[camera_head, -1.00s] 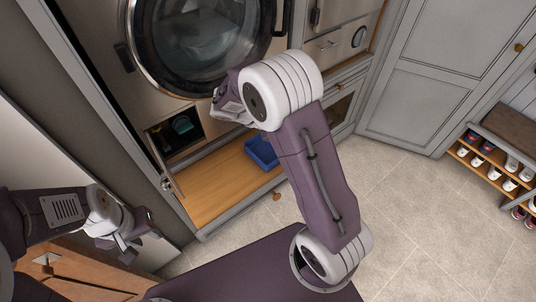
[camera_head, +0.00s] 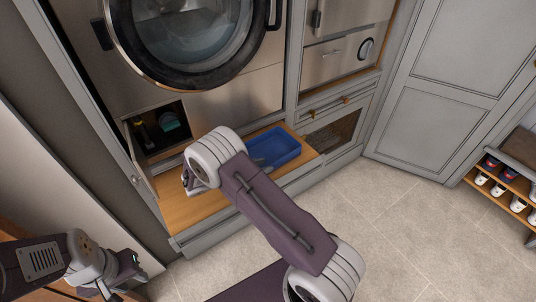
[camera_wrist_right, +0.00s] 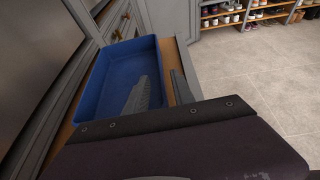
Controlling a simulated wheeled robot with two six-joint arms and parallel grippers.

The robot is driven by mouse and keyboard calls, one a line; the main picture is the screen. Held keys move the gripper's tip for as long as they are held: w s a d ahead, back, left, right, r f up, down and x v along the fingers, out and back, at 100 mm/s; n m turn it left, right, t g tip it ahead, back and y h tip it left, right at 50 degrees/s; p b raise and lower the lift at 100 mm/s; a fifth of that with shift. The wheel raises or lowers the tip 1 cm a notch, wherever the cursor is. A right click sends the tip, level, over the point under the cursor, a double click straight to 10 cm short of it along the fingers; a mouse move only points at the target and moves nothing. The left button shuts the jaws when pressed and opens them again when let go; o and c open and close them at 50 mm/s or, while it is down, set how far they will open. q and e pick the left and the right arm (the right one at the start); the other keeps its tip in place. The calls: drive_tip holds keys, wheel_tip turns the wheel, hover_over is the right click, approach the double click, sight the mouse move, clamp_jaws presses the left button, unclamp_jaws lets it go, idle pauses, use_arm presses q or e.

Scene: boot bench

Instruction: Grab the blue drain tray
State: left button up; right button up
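The blue drain tray (camera_head: 283,146) sits on the wooden ledge below the washer, and fills the left of the right wrist view (camera_wrist_right: 97,80). My right gripper (camera_wrist_right: 163,88) is open at the tray's right wall in the wrist view. One finger is over the inside of the tray and the other is outside that wall. Whether they touch it, I cannot tell. In the head view my right arm hides most of this gripper. My left gripper (camera_head: 119,278) is open and empty at the lower left, away from the tray.
The wooden ledge (camera_head: 185,207) runs under the round-doored washer (camera_head: 190,40). An open hatch (camera_head: 160,128) with dark fittings is above it at the left. A shoe rack (camera_head: 507,190) stands at the far right. The tiled floor (camera_head: 400,225) is clear.

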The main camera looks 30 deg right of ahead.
sight(273, 163)
drive_tip(key=x, duration=0.5)
drive_tip(key=shift+d+f, duration=0.1)
drive_tip(key=shift+s, duration=0.1)
clamp_jaws()
idle(1.1)
